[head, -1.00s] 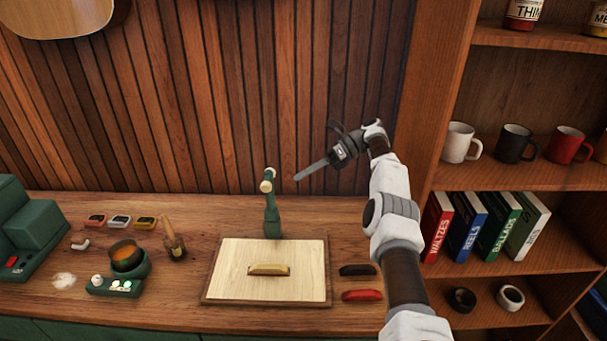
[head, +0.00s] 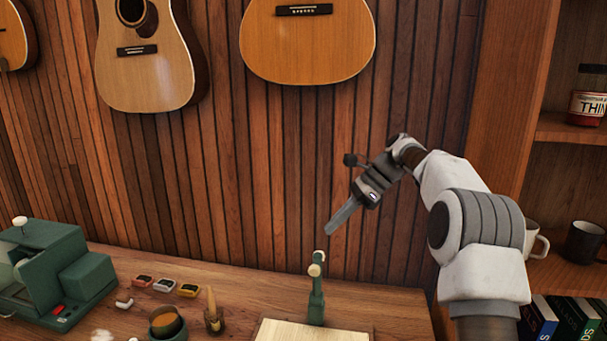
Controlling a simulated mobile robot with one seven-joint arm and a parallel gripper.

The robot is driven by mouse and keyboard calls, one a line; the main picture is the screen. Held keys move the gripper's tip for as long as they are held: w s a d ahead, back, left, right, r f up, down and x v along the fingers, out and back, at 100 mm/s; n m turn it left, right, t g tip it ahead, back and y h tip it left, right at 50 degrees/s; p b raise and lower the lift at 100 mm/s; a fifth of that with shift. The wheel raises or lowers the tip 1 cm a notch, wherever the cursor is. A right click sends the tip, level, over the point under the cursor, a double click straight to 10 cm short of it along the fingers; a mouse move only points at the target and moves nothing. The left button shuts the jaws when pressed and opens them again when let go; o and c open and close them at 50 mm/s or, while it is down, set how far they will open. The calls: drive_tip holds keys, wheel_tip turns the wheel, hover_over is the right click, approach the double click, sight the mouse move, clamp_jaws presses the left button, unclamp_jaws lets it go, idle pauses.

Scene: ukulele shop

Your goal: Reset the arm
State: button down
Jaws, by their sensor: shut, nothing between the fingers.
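My gripper (head: 343,217) is raised in front of the wood-slat wall, pointing down and to the left. Its fingers are together and hold nothing. It is apart from everything, above and a little right of the green clamp-like stand (head: 316,290) on the counter. My arm comes in from the lower right with a bent elbow.
The wooden counter (head: 240,262) has a pale board (head: 300,333), a green machine (head: 70,280), a bowl (head: 165,322) and small coloured boxes (head: 163,286). Guitars (head: 305,50) hang on the wall. A shelf with a white mug (head: 534,240) stands right, close to my arm.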

drive_tip(key=s+d+r+n+t+h, duration=0.1)
drive_tip(key=s+r+n+t+h, duration=0.2)
drive_tip(key=s, duration=0.6)
drive_tip(key=s+r+n+h, duration=0.2)
drive_tip(key=s+r+n, duration=0.25)
drive_tip(key=s, duration=0.45)
drive_tip(key=s+d+f+n+t+h, duration=0.1)
drive_tip(key=s+d+f+n, duration=0.1)
drive_tip(key=s, duration=0.4)
drive_tip(key=s+d+f+n+t+h, duration=0.1)
drive_tip(key=s+f+n, duration=0.2)
drive_tip(key=s, duration=0.4)
drive_tip(key=s+d+f+n+t+h, duration=0.1)
drive_tip(key=s+d+f+n, duration=0.1)
drive_tip(key=s+n, duration=0.3)
drive_tip(key=shift+s+d+f+t+b, duration=0.15)
drive_tip(key=shift+s+d+t+b, duration=0.2)
drive_tip(key=shift+s, duration=0.3)
